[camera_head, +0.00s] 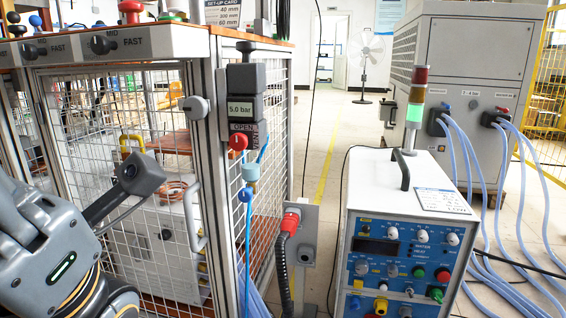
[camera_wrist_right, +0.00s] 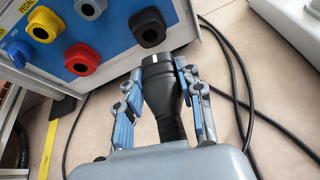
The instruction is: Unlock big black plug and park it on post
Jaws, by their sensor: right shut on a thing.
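The big black plug (camera_wrist_right: 160,84) is in the right wrist view, its wide end pointing away from me toward the panel. My right gripper (camera_wrist_right: 160,76) is shut on it, with one blue-and-grey finger on each side. The wide end shows below a black socket (camera_wrist_right: 150,30) on the blue panel and looks apart from it. In the head view, a grey post bracket (camera_head: 306,252) holds a red connector (camera_head: 290,220) with a black cable and has a round fitting below. My left arm comes in from the left; its fingertips do not show. My right gripper is not in the head view.
A white heater unit (camera_head: 405,215) with a blue control panel stands right of the bracket. A mesh cage (camera_head: 130,130) fills the left. Black cables (camera_wrist_right: 245,105) lie on the floor beside the plug. Pale hoses (camera_head: 500,215) run at the right. Floor is open behind.

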